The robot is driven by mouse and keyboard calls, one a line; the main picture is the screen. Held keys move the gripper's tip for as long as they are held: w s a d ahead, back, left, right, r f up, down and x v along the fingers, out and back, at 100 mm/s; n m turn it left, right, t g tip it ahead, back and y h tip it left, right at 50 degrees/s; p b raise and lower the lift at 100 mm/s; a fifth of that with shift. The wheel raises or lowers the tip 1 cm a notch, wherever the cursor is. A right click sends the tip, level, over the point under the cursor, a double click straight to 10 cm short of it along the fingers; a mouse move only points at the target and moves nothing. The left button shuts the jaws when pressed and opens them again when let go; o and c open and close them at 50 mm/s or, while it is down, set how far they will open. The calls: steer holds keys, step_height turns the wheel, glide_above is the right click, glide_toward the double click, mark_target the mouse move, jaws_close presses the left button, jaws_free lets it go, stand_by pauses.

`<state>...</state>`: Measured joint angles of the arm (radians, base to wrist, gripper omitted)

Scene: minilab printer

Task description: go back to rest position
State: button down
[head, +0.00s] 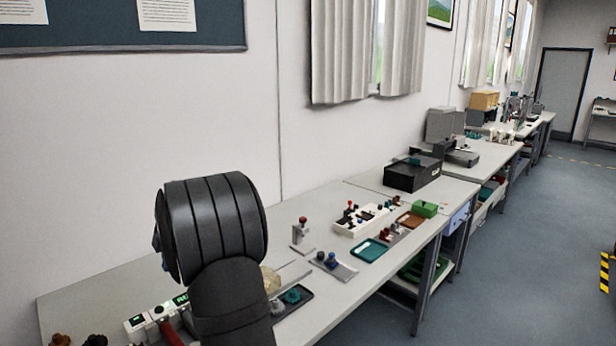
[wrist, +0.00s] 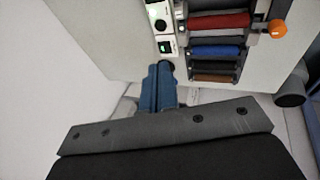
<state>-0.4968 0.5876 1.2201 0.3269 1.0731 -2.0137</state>
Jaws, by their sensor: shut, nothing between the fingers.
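In the wrist view my gripper (wrist: 160,75) shows as two blue fingers pressed together, with nothing between them. They point toward the light bench surface (wrist: 110,45), and I cannot tell how far above it they are. In the head view the dark, ribbed part of my arm stands over the near bench, and my gripper is hidden.
In the wrist view a rack of coloured rolls (wrist: 218,50) and a white control panel (wrist: 160,25) lie beyond the fingers; an orange knob (wrist: 277,29) is at right. In the head view the bench (head: 340,200) holds a teal tray (head: 369,250) and a black machine (head: 412,174).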

steer(key=v, duration=0.5)
steer(key=shift+d+r, duration=0.15)
steer(key=shift+r, duration=0.2)
steer(key=c, duration=1.3)
jaws_free()
steer(key=shift+r, duration=0.1)
steer(key=shift+c, duration=0.2)
steer(key=o, duration=1.3)
steer(key=w+d+r+t+h, duration=0.1)
steer(key=d+r, duration=0.1)
steer(key=w+d+r+t+h, duration=0.1)
steer(key=d+r, duration=0.1)
steer(key=d, duration=0.1)
steer(key=w+d+r+t+h, duration=0.1)
steer(key=d+r, duration=0.1)
steer(key=r, duration=0.1)
steer(key=shift+w+d+m, duration=0.2)
steer(key=shift+w+m, duration=0.15)
steer(key=shift+m, duration=0.05)
steer(key=shift+o, duration=0.2)
steer(key=d+x, duration=0.1)
steer(key=x, duration=0.8)
steer(key=shift+w+a+f, duration=0.25)
steer(key=shift+w+f, duration=0.05)
steer(key=shift+w, duration=0.05)
steer(key=shift+r, duration=0.15)
